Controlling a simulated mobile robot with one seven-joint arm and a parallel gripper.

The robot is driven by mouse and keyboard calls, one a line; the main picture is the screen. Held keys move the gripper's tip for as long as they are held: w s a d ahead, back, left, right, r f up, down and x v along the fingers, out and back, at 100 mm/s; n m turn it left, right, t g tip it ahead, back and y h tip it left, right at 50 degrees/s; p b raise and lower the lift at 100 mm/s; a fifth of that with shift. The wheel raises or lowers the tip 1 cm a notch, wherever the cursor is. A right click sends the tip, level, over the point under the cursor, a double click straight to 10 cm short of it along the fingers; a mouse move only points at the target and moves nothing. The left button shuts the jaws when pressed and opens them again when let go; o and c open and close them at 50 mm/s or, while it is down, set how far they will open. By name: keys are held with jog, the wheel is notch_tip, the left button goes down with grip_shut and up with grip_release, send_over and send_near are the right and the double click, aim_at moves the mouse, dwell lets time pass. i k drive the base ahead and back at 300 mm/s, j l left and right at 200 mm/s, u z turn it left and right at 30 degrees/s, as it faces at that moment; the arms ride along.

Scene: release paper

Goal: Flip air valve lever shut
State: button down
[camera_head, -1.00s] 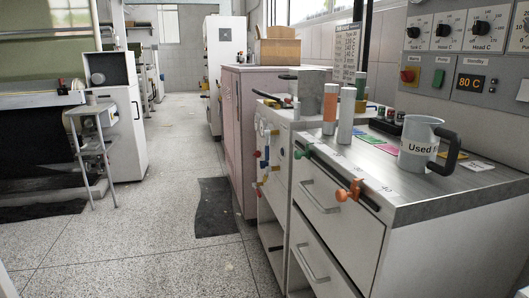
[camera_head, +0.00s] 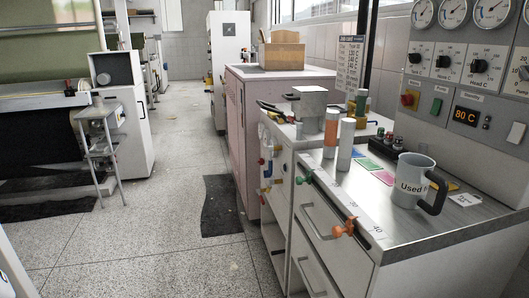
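A group of small valve-like fittings (camera_head: 268,165) with red, blue and yellow parts is on the side of the white cabinet beyond the near counter. They are too small to tell which is the air valve lever or how it is turned. A green knob (camera_head: 300,180) and an orange knob (camera_head: 346,227) stick out from a dark slotted scale strip along the near counter's front edge. My gripper is not in view.
The near counter (camera_head: 430,232) holds a grey mug (camera_head: 411,180) and upright cylinders (camera_head: 345,143). A control panel (camera_head: 465,85) reads 80 C. A pink cabinet (camera_head: 281,84) stands beyond. The speckled floor (camera_head: 150,240) at left is open, with a dark mat (camera_head: 221,205).

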aim_at(270, 161)
jog(key=i+j, duration=0.5)
jog(key=i, duration=0.2)
jog(key=i+j+z, duration=0.1)
jog(key=i+j, duration=0.4)
jog(key=i, duration=0.2)
jog(key=i+j, duration=0.55)
jog(key=i+z, duration=0.05)
jog(key=i, duration=0.1)
